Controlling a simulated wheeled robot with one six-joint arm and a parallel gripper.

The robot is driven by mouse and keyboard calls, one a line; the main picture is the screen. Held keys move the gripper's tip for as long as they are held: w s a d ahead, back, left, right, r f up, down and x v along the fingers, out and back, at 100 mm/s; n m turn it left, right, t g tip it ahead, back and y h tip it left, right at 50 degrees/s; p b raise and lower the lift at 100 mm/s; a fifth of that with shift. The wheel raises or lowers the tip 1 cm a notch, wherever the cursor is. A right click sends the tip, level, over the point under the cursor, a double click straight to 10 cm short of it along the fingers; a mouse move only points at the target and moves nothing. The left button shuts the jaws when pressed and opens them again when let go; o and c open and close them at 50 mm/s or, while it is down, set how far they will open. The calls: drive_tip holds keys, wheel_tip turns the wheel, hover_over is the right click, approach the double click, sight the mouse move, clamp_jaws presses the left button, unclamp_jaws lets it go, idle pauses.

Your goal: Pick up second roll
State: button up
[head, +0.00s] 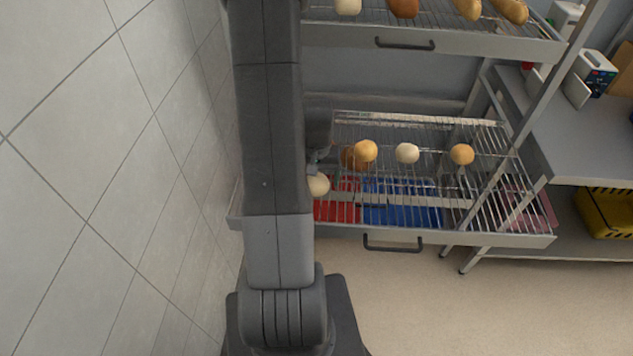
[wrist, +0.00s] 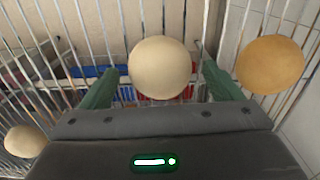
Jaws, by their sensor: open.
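Several rolls lie on the lower wire rack (head: 480,205). A pale roll (head: 318,185) is beside my arm, close to my gripper. In the wrist view this pale roll (wrist: 160,68) appears between the two green fingers of my gripper (wrist: 160,72). The fingers are apart, one to each side; contact cannot be told. An orange-brown roll (wrist: 270,65) is right of the fingers, and another light roll (wrist: 25,141) is at the lower left. In the head view, a golden roll (head: 365,150) overlaps a browner one (head: 349,157). My arm hides part of the rack and most of my gripper.
Another pale roll (head: 407,153) and a golden roll (head: 462,154) lie farther right. An upper rack (head: 470,42) with bread hangs above. Red (head: 335,208) and blue (head: 402,216) trays show below the wires. A tiled wall (head: 120,150) stands close on the left.

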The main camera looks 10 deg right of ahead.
drive_tip(key=shift+f, duration=0.15)
drive_tip(key=c, duration=1.1)
drive_tip(key=shift+o, duration=0.2)
